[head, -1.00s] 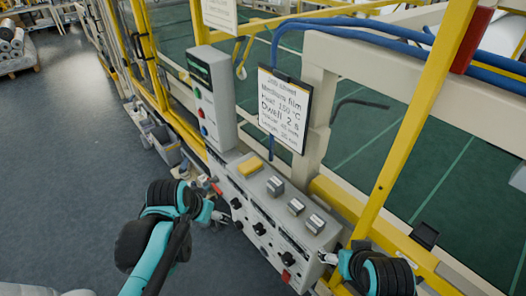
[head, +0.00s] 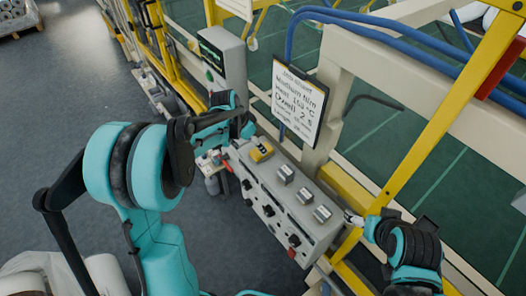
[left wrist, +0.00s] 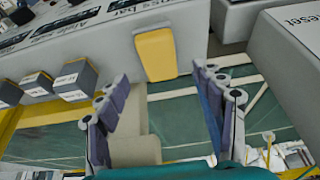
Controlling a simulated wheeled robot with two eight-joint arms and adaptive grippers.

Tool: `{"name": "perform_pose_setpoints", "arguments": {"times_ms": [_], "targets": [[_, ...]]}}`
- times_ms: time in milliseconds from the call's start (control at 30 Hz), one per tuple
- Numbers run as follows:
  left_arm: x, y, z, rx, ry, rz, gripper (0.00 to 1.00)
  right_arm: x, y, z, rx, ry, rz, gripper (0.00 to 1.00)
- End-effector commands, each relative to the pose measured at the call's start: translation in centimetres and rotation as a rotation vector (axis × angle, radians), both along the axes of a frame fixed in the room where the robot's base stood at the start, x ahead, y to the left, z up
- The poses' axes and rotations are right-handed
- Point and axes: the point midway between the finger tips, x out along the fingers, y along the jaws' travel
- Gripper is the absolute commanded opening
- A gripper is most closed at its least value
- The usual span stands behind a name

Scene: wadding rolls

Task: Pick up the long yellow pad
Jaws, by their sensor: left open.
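The long yellow pad (head: 257,157) lies on top of the grey control box, at the far end of a row of grey blocks. In the left wrist view the yellow pad (left wrist: 156,54) is just beyond the fingertips, roughly midway between them. My left gripper (left wrist: 165,105) is open and empty, its fingers spread wide. In the head view its hand is above and behind the pad, and its fingers are mostly hidden there. My right gripper (head: 353,218) is by the near right end of the control box; its fingers are too small to judge.
Grey blocks (head: 304,196) stand along the box (head: 325,228), with knobs on its front. A grey upright panel (head: 222,55) rises behind the pad. A sign (head: 300,103), a yellow post (head: 428,117) and blue hoses (head: 395,38) stand close by.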

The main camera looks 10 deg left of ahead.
Motion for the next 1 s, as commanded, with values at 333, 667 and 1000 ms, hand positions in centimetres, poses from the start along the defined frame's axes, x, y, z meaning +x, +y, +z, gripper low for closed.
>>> {"name": "perform_pose_setpoints", "arguments": {"times_ms": [333, 667, 1000], "targets": [[1.5, -1.4, -4.4, 0.000, -0.001, 0.000, 0.68, 0.0, 0.0, -0.5, 0.000, 0.000, 0.000, 0.82], [1.6, -1.5, -4.7, 0.000, 0.000, 0.001, 0.58, 0.0, 0.0, -0.5, 0.000, 0.000, 0.000, 0.82], [1.5, -1.5, -4.7, 0.000, 0.000, 0.001, 0.09, 0.0, 0.0, -0.5, 0.000, 0.000, 0.000, 0.82]]}}
